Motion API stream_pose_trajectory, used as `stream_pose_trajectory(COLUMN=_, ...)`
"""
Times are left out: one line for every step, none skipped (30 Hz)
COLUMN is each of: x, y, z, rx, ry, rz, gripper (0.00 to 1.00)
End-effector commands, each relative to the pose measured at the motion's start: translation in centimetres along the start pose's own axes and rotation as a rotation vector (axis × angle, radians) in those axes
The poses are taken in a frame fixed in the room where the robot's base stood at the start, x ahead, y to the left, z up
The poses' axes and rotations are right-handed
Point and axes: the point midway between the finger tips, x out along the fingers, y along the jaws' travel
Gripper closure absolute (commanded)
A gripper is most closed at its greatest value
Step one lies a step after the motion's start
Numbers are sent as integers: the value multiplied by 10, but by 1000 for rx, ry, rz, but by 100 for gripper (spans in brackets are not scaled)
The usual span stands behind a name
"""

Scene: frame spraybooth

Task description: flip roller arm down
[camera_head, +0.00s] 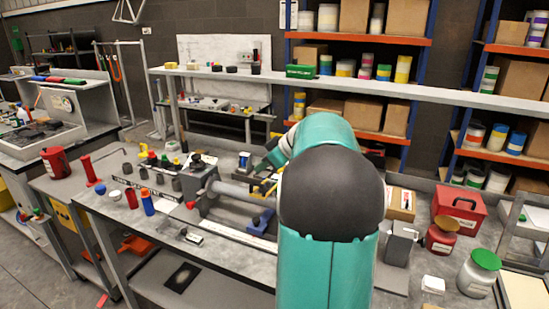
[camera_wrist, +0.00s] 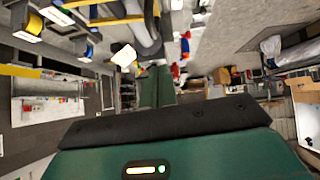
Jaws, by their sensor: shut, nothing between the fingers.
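A grey bench machine (camera_head: 207,190) with a long pale grey roller (camera_head: 236,190) lies on the bench in the head view, left of my teal arm. A small yellow part (camera_head: 266,187), possibly the roller arm, shows at the roller's right end beside my wrist. A yellow bar (camera_wrist: 102,20) and a grey tube cross the top of the wrist view. My gripper, with a green body and black front edge (camera_wrist: 165,120), fills the bottom of the wrist view. It is shut and empty. My arm hides its fingertips and the machine's right side in the head view.
Bottles and pots (camera_head: 148,202) stand on the bench left of the machine. A red box (camera_head: 460,208), a red can (camera_head: 441,235) and a green-lidded jar (camera_head: 480,272) stand at right. A long raised shelf (camera_head: 420,92) runs behind.

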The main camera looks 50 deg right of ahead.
Motion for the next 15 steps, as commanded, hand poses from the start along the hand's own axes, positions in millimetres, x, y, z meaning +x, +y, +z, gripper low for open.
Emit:
stream_pose_trajectory(x=8, y=1, z=6, rx=5, ry=-1, rz=-1, gripper=100)
stream_pose_trajectory(x=12, y=1, z=11, rx=6, ry=-1, rz=-2, gripper=100)
stream_pose_trajectory(x=16, y=1, z=15, rx=4, ry=-2, rz=-2, gripper=100)
stream_pose_trajectory(x=19, y=1, z=17, rx=4, ry=-2, rz=-1, gripper=100)
stream_pose_trajectory(x=22, y=1, z=19, rx=3, ry=-1, rz=-1, gripper=100)
stream_pose_trajectory(x=25, y=1, z=22, rx=2, ry=-1, rz=-1, gripper=100)
stream_pose_trajectory(x=27, y=2, z=24, rx=2, ry=-1, rz=-1, gripper=100)
stream_pose_trajectory(x=28, y=2, z=25, rx=2, ry=-1, rz=-1, gripper=100)
stream_pose_trajectory(x=30, y=2, z=26, rx=2, ry=-1, rz=-1, gripper=100)
stream_pose_trajectory(x=30, y=2, z=27, rx=2, ry=-1, rz=-1, gripper=100)
stream_pose_trajectory(x=31, y=2, z=28, rx=2, ry=0, rz=0, gripper=100)
stream_pose_trajectory(x=31, y=2, z=28, rx=2, ry=0, rz=0, gripper=100)
stream_pose_trajectory(x=31, y=2, z=28, rx=2, ry=0, rz=0, gripper=100)
stream_pose_trajectory(x=31, y=2, z=28, rx=2, ry=0, rz=0, gripper=100)
stream_pose_trajectory(x=31, y=2, z=28, rx=2, ry=0, rz=0, gripper=100)
